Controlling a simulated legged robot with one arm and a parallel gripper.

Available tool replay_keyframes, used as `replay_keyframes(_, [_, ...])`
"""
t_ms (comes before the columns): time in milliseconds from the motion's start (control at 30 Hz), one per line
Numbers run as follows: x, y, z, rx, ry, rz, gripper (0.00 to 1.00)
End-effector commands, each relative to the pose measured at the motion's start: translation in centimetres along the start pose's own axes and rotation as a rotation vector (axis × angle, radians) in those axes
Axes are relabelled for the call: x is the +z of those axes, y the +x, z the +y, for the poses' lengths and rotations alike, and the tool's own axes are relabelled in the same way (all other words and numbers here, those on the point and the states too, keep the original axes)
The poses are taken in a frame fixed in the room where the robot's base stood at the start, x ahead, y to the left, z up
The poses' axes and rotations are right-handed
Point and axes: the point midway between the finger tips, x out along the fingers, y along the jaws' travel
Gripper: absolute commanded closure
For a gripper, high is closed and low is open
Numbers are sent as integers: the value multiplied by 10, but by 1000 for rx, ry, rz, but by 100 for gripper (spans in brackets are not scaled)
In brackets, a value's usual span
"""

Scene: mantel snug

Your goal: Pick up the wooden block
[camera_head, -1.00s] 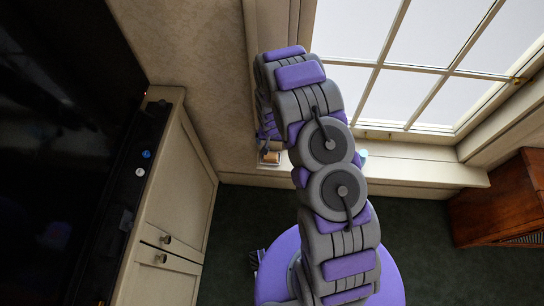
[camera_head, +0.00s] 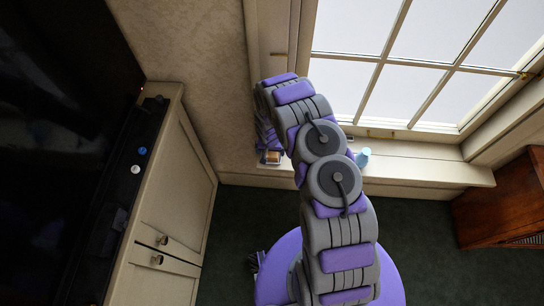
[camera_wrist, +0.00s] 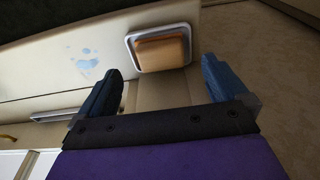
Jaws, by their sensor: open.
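The wooden block (camera_wrist: 160,52) is tan and lies in a small silver-rimmed tray (camera_wrist: 131,50) in the wrist view. In the head view the block (camera_head: 273,157) shows small on the window sill, partly covered by my arm's end. My gripper (camera_wrist: 161,66) is open, with one dark blue finger on each side of the picture. The block appears beyond the fingertips, between their lines, and nothing is held. In the head view the fingers are mostly hidden behind my arm.
The pale window sill (camera_head: 420,170) runs below the window (camera_head: 400,70). A cream cabinet (camera_head: 175,190) is at left and a brown wooden cabinet (camera_head: 500,205) at right. Dark green floor (camera_head: 425,240) lies open between.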

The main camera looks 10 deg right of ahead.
Motion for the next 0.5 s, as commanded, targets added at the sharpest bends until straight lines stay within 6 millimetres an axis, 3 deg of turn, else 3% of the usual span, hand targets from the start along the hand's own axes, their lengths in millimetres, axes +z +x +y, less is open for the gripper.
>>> replay_keyframes(300, [-8,44,6,-4,0,-5,0])
replay_keyframes(500, [-9,48,6,-5,1,-2,0])
